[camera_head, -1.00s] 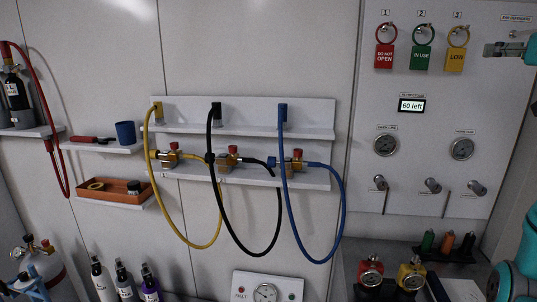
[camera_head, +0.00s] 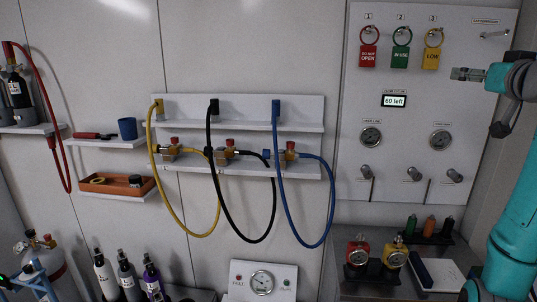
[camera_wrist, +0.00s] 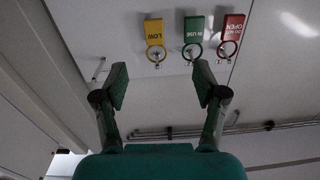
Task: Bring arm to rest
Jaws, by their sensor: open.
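My gripper (camera_head: 468,74) is at the right in the head view, in front of the panel (camera_head: 470,100). In the wrist view my gripper (camera_wrist: 162,84) has its two fingers spread, with nothing between them. My teal arm (camera_head: 515,215) runs down the right edge of the head view. Red (camera_head: 368,60), green (camera_head: 401,57) and yellow (camera_head: 432,58) tags hang from rings on numbered hooks, left of my gripper. The wrist view shows the same yellow (camera_wrist: 154,32), green (camera_wrist: 194,30) and red (camera_wrist: 233,27) tags upside down, beyond the fingers.
Gauges (camera_head: 371,137) and valve handles sit lower on the panel. Yellow, black and blue hoses (camera_head: 285,200) hang from wall shelves at the centre. Red and yellow regulators (camera_head: 358,258) stand on the bench below. An empty hook (camera_head: 495,34) is above my gripper.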

